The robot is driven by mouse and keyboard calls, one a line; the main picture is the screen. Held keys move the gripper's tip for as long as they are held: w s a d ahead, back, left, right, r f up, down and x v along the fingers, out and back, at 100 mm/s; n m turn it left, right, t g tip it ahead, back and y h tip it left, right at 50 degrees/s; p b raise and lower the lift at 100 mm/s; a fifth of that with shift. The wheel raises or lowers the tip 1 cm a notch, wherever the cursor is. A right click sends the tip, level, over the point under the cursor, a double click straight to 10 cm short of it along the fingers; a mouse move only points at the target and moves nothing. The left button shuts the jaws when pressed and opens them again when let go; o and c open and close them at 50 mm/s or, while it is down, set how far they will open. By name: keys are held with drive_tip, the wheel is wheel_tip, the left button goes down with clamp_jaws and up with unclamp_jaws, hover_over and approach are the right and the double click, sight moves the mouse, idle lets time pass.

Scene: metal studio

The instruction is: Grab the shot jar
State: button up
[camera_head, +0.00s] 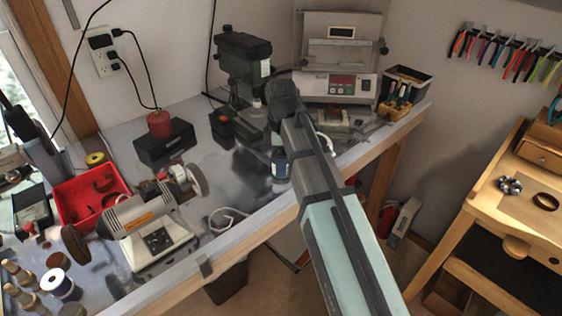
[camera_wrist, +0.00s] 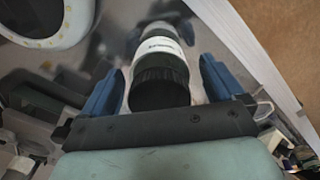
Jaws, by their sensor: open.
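The shot jar (camera_wrist: 160,80), with a black ribbed lid and a white label, shows in the wrist view. It lies between the two blue fingers of my gripper (camera_wrist: 160,70), with a visible gap to each finger. My gripper is open and not closed on it. In the head view, a dark jar (camera_head: 279,165) with a pale band stands on the bench, just left of my arm, near the front edge; it appears to be the same jar. My fingers cannot be made out clearly there.
A bench grinder (camera_head: 150,228) and a red tray (camera_head: 88,198) stand on the bench to the left. A drill press (camera_head: 243,65) and a grey cabinet machine (camera_head: 336,60) stand behind. A white cord loop (camera_head: 226,218) lies near the front edge.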

drive_tip(key=shift+c, duration=0.3)
clamp_jaws()
idle(0.6)
drive_tip(key=shift+r, duration=0.15)
